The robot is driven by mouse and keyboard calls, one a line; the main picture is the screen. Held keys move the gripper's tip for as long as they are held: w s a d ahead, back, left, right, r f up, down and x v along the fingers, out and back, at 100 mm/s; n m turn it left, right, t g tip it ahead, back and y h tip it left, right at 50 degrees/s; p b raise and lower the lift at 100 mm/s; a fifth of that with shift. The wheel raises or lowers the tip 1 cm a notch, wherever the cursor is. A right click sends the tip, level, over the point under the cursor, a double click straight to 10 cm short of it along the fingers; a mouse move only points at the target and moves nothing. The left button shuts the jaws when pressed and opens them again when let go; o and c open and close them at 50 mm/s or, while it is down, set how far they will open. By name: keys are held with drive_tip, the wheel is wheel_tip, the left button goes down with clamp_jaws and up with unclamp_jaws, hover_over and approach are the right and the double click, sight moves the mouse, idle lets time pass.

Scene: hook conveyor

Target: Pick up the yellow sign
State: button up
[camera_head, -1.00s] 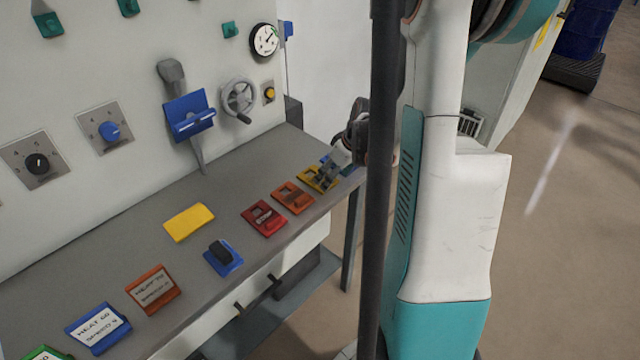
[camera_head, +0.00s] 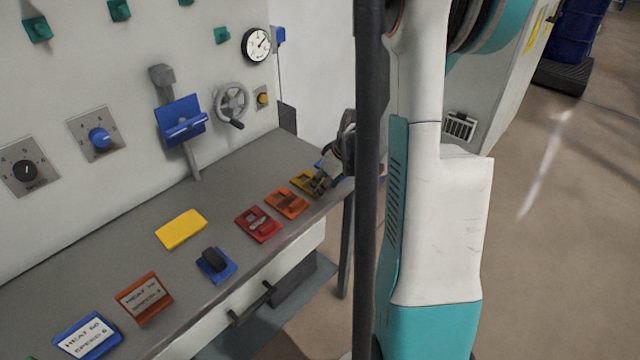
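A flat, plain yellow plate (camera_head: 181,229) lies on the grey counter, left of the red piece. A smaller yellow piece (camera_head: 303,181) lies at the far right end of a row, beyond the red and orange ones. I cannot tell from the shapes which of the two is the sign. My gripper (camera_head: 319,183) is low over the counter, at the smaller yellow piece and overlapping its right side. The fingers are small, and the dark post and my arm hide part of the wrist. I cannot see whether they are open or touching it.
A red piece (camera_head: 258,224) and an orange piece (camera_head: 287,203) lie left of my gripper. A blue piece with a black block (camera_head: 215,265), an orange sign (camera_head: 144,297) and a blue sign (camera_head: 87,337) are nearer. The control panel (camera_head: 105,65) rises behind.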

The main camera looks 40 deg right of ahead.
wheel_tip(320, 180, up, 20)
drive_tip(key=p, duration=0.8)
drive_tip(key=shift+w, duration=0.1)
drive_tip(key=w+a+f, duration=0.2)
drive_tip(key=w+a, duration=0.1)
drive_tip(key=a, duration=0.7)
drive_tip(key=w+a+f, duration=0.3)
drive_tip(key=a, duration=0.7)
drive_tip(key=w+a+f, duration=0.3)
drive_tip(key=w+a, duration=0.1)
drive_tip(key=a, duration=0.7)
drive_tip(key=shift+m, duration=0.4)
drive_tip(key=shift+a, duration=0.1)
